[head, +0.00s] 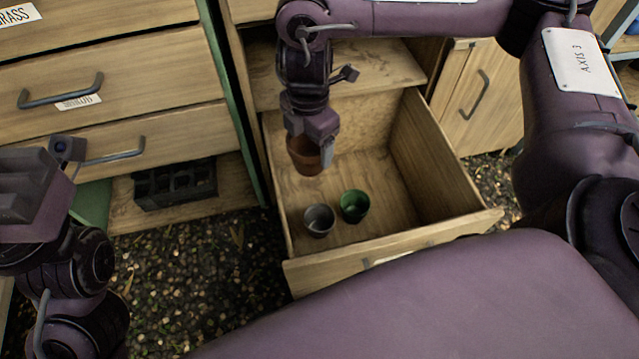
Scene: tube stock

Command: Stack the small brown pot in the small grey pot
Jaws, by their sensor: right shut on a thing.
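The small brown pot (304,158) is held by my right gripper (312,142), which is shut on its rim. The pot hangs upright over the open drawer, above and behind the small grey pot. The small grey pot (319,220) stands upright on the drawer floor near the front left, and its opening looks empty. A green pot (355,206) stands close to its right. My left gripper (40,165) is at the left edge of the view, away from the drawer; its fingers are not clear.
The open wooden drawer (452,205) has raised walls around the pots, with free floor at its back and right. A closed cabinet (478,95) stands at right. Closed drawers (150,80) and a black tray (175,184) are at left. The ground is gravel.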

